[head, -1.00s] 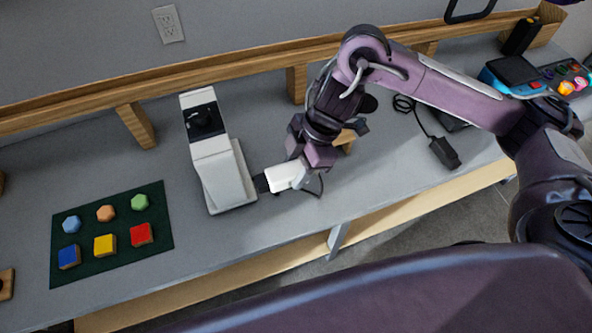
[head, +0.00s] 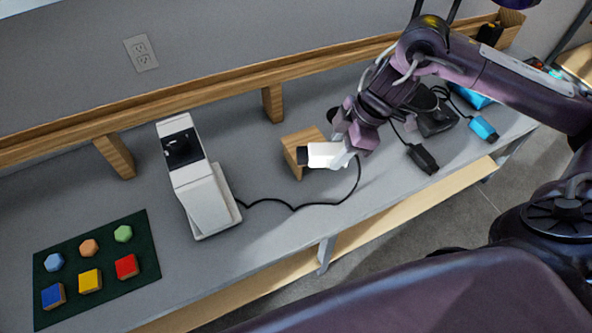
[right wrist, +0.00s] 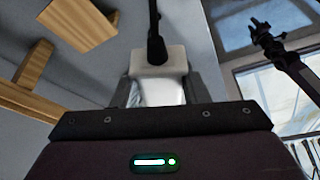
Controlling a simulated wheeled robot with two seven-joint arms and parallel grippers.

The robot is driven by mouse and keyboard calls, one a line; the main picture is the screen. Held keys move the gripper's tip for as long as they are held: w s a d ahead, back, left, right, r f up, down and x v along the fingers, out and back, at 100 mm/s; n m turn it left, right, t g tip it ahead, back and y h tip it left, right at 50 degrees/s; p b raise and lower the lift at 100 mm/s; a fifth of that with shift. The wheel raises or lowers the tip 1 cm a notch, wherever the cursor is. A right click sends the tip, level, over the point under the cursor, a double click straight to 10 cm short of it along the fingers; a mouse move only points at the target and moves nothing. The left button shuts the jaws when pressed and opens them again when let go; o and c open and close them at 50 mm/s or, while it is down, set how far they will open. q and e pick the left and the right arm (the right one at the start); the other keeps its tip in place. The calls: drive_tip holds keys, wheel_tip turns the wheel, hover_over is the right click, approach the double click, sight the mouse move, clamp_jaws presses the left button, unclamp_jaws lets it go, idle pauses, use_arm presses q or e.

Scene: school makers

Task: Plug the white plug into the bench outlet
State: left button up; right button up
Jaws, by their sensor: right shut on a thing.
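The white plug (head: 326,155) is held in my right gripper (head: 346,152), above the bench and in front of a small wooden block. It also shows between the fingers in the right wrist view (right wrist: 158,88), with a black piece and cord (right wrist: 156,40) on its far side. A black cord (head: 292,207) runs along the bench between the white device and the plug. An outlet plate with two sockets (head: 141,53) is on the grey upright panel at the upper left, apart from the plug. The plug's prongs cannot be made out.
A white device (head: 205,195) stands left of the plug. The wooden block (head: 293,141) is close behind it. A wooden rail (head: 190,95) with brackets runs below the outlet. A green mat (head: 140,281) with coloured blocks lies left. Black (head: 422,158) and blue (head: 483,129) plugs lie right.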

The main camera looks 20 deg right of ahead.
drive_tip(key=s+d+r+m+t+h+p, duration=0.1)
drive_tip(key=s+d+r+m, duration=0.25)
drive_tip(key=d+r, duration=0.6)
drive_tip(key=s+d+r+m+t+h+p, duration=0.15)
drive_tip(key=d+r+m, duration=0.45)
drive_tip(key=d, duration=0.6)
drive_tip(key=s+d+r+m+h, duration=0.15)
drive_tip(key=s+r, duration=0.35)
drive_tip(key=r, duration=0.5)
drive_tip(key=s+d+r+m, duration=0.25)
drive_tip(key=s+r, duration=0.25)
drive_tip(key=r, duration=0.5)
drive_tip(key=w+p, duration=0.2)
drive_tip(key=w, duration=0.5)
drive_tip(key=shift+d+f, duration=0.15)
drive_tip(key=shift+d, duration=0.05)
drive_tip(key=shift+w, duration=0.1)
drive_tip(key=shift+w+a+p, duration=0.1)
drive_tip(key=shift+w+p, duration=0.7)
drive_tip(key=shift+w, duration=0.5)
